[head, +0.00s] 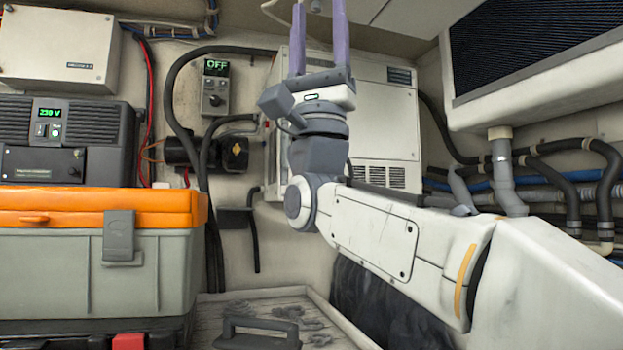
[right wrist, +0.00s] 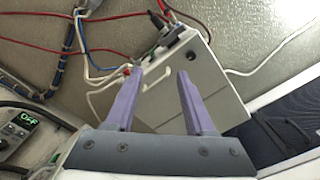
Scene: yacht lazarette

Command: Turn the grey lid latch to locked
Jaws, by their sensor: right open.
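The grey lid latch (head: 119,237) is on the front of a grey box (head: 50,275) with an orange lid (head: 100,204), at the left of the head view. It is a flat upright plate that overlaps the lid's edge, with its lower end against the box front. I cannot tell from here whether it is locked. My right gripper (head: 319,25) points up in the upper middle, well to the right of the latch and above it. Its purple fingers are apart and empty, as the right wrist view shows (right wrist: 158,90). My left gripper is not in view.
A switch panel reading OFF (head: 214,87) is on the wall. A low tray (head: 345,330) with a dark handled item (head: 257,334) lies below. Hoses (head: 180,90) run between box and arm.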

